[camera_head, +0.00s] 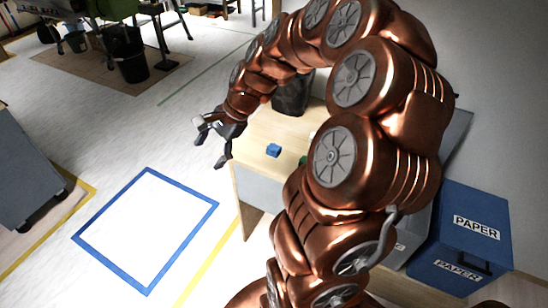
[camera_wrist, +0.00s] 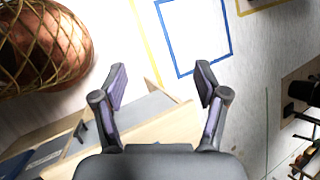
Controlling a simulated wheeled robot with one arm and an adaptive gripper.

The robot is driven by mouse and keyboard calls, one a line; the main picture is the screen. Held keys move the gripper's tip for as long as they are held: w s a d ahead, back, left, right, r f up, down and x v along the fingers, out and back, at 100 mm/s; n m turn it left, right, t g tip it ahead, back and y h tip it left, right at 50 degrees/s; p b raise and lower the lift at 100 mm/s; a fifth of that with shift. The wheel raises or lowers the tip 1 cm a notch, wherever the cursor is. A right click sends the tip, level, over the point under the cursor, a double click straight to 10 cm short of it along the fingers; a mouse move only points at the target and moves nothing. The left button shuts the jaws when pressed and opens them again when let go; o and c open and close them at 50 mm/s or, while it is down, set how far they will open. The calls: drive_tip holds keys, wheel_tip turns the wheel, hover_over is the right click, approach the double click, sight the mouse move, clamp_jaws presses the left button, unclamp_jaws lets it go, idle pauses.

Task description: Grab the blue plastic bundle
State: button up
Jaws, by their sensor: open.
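The blue plastic bundle (camera_head: 273,150) is a small blue lump on the light wooden top of a table (camera_head: 252,142), near its front edge in the head view. My gripper (camera_head: 209,150) is open and empty, off the left edge of the table, to the left of the bundle and apart from it. In the wrist view my gripper (camera_wrist: 160,82) has its two fingers spread wide with nothing between them. The table's edge (camera_wrist: 165,128) shows there below the fingertips.
A dark container (camera_head: 293,95) stands on the table behind the bundle. A blue paper bin (camera_head: 465,235) stands at the right. A blue floor square (camera_head: 147,230) lies left of the table, with open floor around it. A grey cabinet (camera_head: 35,165) is at the far left.

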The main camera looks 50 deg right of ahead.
drive_tip(key=w+d+f+m+t+b, duration=0.2)
drive_tip(key=d+f+m, duration=0.2)
drive_tip(key=d, duration=0.3)
drive_tip(key=w+d+f+m+t+b, duration=0.1)
drive_tip(key=d+f+m, duration=0.3)
drive_tip(key=d, duration=0.3)
drive_tip(key=m+t+h+b, duration=0.2)
drive_tip(key=m+h, duration=0.1)
drive_tip(key=m, duration=0.4)
approach(271, 147)
drive_tip(key=shift+a+x, duration=0.2)
drive_tip(key=shift+x, duration=1)
drive_tip(key=shift+w+d+f, duration=0.1)
drive_tip(key=shift+w+d, duration=0.05)
drive_tip(key=shift+p+x, duration=0.45)
drive_tip(key=shift+x, duration=3.2)
drive_tip(key=shift+d, duration=0.1)
drive_tip(key=c, duration=1)
